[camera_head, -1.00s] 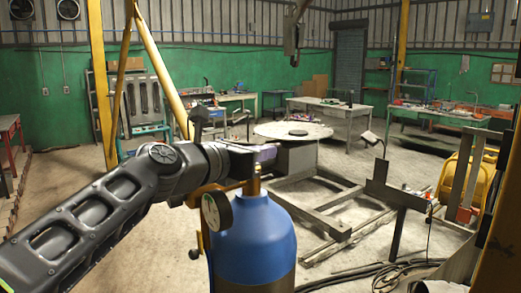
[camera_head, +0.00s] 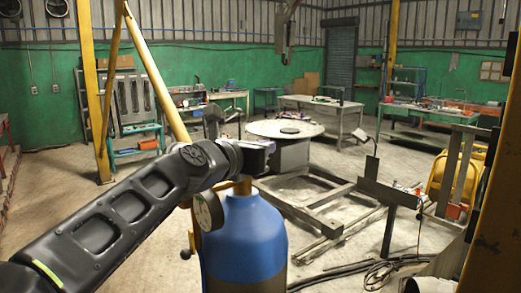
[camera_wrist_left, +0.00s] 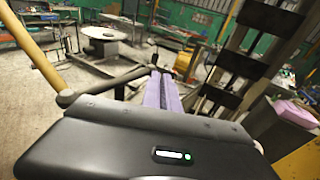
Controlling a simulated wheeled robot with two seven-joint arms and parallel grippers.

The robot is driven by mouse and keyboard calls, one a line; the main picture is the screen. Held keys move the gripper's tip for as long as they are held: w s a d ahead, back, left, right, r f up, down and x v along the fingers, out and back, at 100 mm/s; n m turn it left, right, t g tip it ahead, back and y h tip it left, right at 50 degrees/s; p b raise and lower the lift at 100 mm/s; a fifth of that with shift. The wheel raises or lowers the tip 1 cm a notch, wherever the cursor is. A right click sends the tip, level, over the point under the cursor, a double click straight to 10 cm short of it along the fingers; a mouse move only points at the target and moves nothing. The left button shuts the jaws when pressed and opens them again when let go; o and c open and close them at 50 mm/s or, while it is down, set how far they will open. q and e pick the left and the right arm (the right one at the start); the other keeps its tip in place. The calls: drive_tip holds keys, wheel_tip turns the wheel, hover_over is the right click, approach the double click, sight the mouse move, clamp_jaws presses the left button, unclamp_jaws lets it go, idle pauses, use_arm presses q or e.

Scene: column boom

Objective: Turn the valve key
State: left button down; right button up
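A blue gas cylinder (camera_head: 243,235) stands upright at the lower middle of the head view, with a round gauge (camera_head: 208,211) on its left side and a brass valve (camera_head: 243,186) on top. The valve key is not clearly visible; the gripper and wrist cover the area above the valve. My right gripper is not in view.
A yellow pole (camera_head: 155,70) slants behind my left arm. A low metal frame (camera_head: 325,205) and round table (camera_head: 285,129) stand behind the cylinder. A dark metal post (camera_head: 388,225) and a yellow column (camera_head: 495,210) stand at right. Hoses (camera_head: 380,270) lie on the floor.

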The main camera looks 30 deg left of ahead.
use_arm(q)
drive_tip(key=shift+w, duration=0.6)
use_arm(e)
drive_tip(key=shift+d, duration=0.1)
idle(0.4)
